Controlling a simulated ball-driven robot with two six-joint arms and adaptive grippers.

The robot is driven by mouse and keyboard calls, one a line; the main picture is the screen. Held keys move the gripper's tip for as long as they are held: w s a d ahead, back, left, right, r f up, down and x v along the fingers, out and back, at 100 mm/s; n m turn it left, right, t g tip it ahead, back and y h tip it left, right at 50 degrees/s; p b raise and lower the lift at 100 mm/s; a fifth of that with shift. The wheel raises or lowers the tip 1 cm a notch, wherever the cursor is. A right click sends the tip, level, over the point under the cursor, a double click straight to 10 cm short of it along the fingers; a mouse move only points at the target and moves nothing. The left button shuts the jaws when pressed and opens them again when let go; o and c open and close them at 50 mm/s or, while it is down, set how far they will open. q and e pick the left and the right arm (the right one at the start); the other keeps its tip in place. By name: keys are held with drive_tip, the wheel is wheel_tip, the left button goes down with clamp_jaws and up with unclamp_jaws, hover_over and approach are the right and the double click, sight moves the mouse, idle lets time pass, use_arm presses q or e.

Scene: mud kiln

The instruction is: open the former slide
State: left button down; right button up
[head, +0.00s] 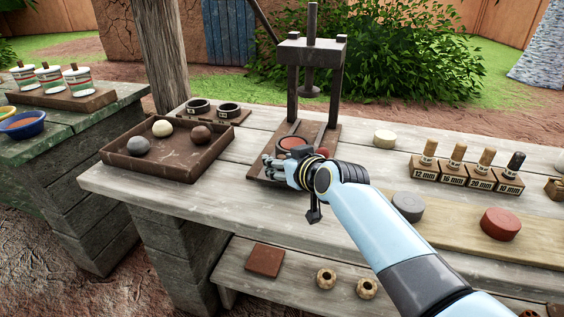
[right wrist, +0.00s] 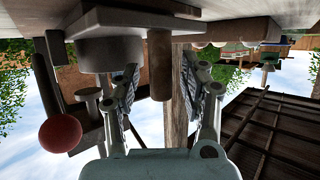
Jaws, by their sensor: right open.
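The dark wooden press (head: 312,75) stands on the table. Its base board (head: 325,135) carries a round reddish-brown former (head: 292,143). My right gripper (head: 280,166) is at the near end of that board, beside the former. In the right wrist view, which is upside down, a grey-brown slide plate (right wrist: 135,22) carries the round former (right wrist: 108,54) and an upright brown peg (right wrist: 160,65). My right gripper's fingers (right wrist: 163,82) stand open on either side of the peg; I see no clear contact. My arm and gripper hide the peg in the head view. My left gripper is not in view.
A red knob (right wrist: 60,133) on a dark rod is close to the gripper. A tray (head: 150,175) with several balls stands left of the press. Labelled wooden blocks (head: 468,172) with pegs and loose discs (head: 501,224) lie to the right. The table's front left is clear.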

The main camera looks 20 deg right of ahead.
drive_tip(key=shift+s, duration=0.1)
drive_tip(key=v, duration=1.2)
